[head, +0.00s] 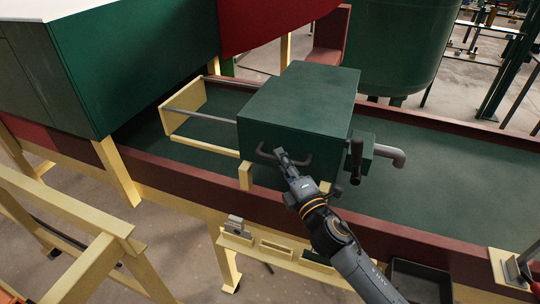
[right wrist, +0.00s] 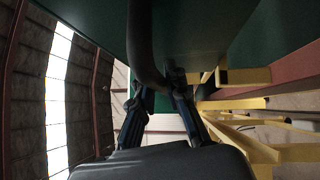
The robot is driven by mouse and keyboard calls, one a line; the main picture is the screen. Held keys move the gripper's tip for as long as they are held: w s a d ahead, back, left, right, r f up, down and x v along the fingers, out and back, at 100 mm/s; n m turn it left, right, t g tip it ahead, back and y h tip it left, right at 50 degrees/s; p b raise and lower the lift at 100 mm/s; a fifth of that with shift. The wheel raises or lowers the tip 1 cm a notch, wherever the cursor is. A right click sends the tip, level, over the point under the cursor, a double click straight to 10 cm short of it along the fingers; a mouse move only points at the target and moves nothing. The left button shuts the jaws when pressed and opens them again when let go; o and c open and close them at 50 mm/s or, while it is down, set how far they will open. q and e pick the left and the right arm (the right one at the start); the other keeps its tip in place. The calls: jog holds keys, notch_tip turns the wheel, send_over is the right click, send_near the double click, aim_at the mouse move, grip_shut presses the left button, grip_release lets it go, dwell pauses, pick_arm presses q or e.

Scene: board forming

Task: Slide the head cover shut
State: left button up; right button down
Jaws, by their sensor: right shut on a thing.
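The head cover is a dark green box (head: 300,100) on the conveyor bed, with a dark bar handle (head: 306,163) on its front face. A yellow frame with rails (head: 185,106) stands to its left, and a gap shows between the cover and the large green housing (head: 130,60). My right gripper (head: 284,158) is at the handle and shut on it. In the right wrist view the dark handle bar (right wrist: 143,50) runs down to the fingers (right wrist: 160,95), below the green cover (right wrist: 210,35). My left gripper is not in view.
A dark knob (head: 354,160) and a grey bent pipe (head: 390,154) stick out to the right of the cover. The green bed (head: 460,175) is clear at the right. A yellow railing (head: 90,250) and a small ledge with slots (head: 270,248) stand in front.

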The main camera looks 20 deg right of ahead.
jog(key=c, duration=1.3)
grip_release()
jog(key=shift+c, duration=0.2)
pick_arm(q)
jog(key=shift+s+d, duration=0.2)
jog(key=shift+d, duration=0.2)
pick_arm(e)
jog(key=v, duration=1.2)
